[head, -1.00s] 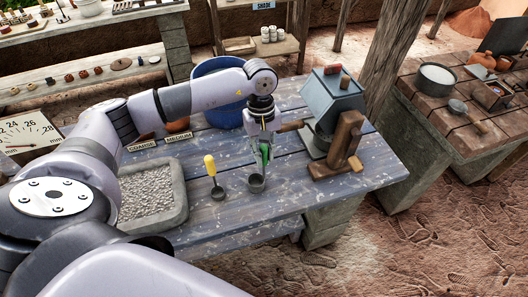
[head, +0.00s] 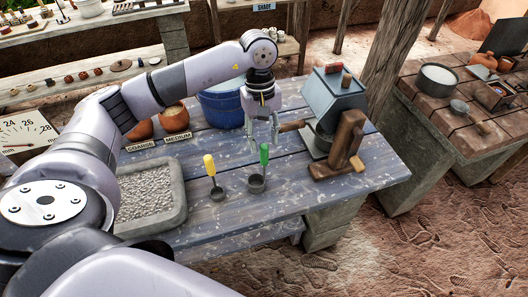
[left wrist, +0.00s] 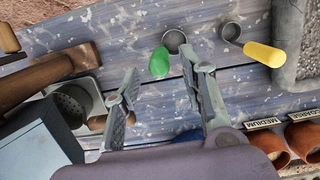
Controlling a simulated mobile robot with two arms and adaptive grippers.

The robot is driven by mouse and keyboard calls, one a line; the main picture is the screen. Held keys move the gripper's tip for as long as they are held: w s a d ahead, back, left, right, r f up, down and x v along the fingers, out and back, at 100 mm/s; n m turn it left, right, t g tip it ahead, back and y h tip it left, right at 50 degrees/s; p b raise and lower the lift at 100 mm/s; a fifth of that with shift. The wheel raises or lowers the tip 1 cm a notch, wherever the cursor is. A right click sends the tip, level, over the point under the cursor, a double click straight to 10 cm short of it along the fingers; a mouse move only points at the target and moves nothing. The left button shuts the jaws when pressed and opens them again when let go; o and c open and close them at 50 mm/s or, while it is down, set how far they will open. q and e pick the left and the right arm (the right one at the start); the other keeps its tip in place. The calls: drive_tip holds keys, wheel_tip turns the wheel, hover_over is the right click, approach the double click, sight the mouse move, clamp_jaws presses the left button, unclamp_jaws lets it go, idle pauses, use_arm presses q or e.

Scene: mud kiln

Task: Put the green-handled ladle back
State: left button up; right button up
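The green-handled ladle (head: 262,165) stands upright on the blue-grey table (head: 300,200), its dark cup at the bottom; its green handle also shows in the left wrist view (left wrist: 160,62). My left gripper (head: 262,145) is open and empty above and behind the ladle. In the left wrist view its fingers (left wrist: 162,92) are spread apart, with the green handle beyond the tips. A yellow-handled ladle (head: 212,176) stands just left of the green one. My right gripper is not in view.
A grey tray of gravel (head: 181,190) lies left of the ladles. A blue bucket (head: 222,106) and orange pots stand behind, by COARSE and MEDIUM labels. A hand-cranked mill (head: 335,125) stands close on the right. The table's front is clear.

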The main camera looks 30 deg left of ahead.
use_arm(q)
wheel_tip(320, 180, up, 7)
drive_tip(key=b, duration=0.1)
drive_tip(key=shift+w+a+f, duration=0.15)
drive_tip(key=shift+w+a, duration=0.25)
